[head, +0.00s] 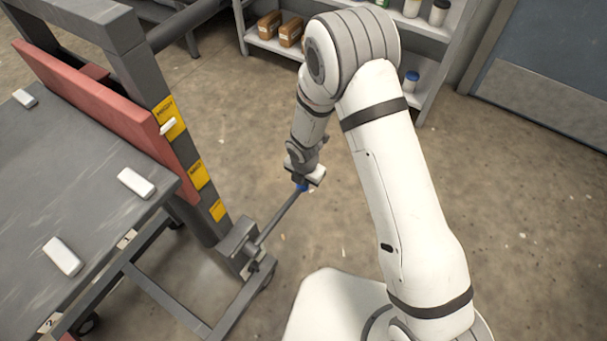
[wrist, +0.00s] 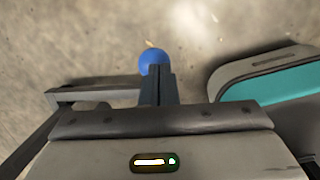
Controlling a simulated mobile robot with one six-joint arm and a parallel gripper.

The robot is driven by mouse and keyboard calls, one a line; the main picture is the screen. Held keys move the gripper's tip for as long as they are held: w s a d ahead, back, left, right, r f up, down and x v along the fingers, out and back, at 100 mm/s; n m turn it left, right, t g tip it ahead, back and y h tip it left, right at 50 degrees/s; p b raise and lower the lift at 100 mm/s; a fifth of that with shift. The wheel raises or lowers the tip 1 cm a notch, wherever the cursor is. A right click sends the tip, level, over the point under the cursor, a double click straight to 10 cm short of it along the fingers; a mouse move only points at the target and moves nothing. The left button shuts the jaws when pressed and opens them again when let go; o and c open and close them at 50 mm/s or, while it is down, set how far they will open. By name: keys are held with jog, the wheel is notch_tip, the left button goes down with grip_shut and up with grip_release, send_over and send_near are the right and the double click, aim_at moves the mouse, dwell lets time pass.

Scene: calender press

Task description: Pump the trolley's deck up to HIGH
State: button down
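The trolley's grey deck (head: 95,200) fills the left of the head view beside an upright post (head: 140,75) with yellow labels (head: 197,175). A grey pump lever (head: 280,217) slopes up from a box (head: 240,243) at the post's foot to a blue knob (head: 303,187). My gripper (head: 303,181) is right at the knob, pointing down. In the wrist view its fingers (wrist: 158,86) are close together, and the blue knob (wrist: 153,58) shows just past their tips, partly hidden by them. I see no clear grip around the knob; the exact contact is hidden.
A red panel (head: 95,105) stands along the deck's far edge, and white blocks (head: 136,183) lie on the deck. A shelf (head: 270,42) with boxes and jars stands at the back. A blue-grey door (head: 555,60) is at the upper right. The concrete floor around the lever is clear.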

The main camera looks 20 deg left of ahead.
aim_at(304, 188)
notch_tip(304, 188, down, 3)
jog(key=shift+a+f+b, duration=0.15)
jog(key=shift+b, duration=0.45)
jog(key=shift+s+f, duration=0.2)
jog(key=shift+f, duration=0.05)
jog(key=shift+f, duration=0.1)
jog(key=r+p, duration=0.1)
jog(key=r, duration=0.1)
jog(key=s+r+p, duration=0.1)
jog(key=r, duration=0.2)
jog(key=shift+s+d+p, duration=0.15)
jog(key=shift+d+p, duration=0.05)
jog(key=shift+p, duration=0.2)
jog(key=w+d+r+p, duration=0.1)
jog(key=w+r+p, duration=0.3)
jog(key=r, duration=0.4)
jog(key=shift+w+d+r+p, duration=0.2)
jog(key=shift+w+d+p, duration=0.15)
jog(key=shift+p, duration=0.3)
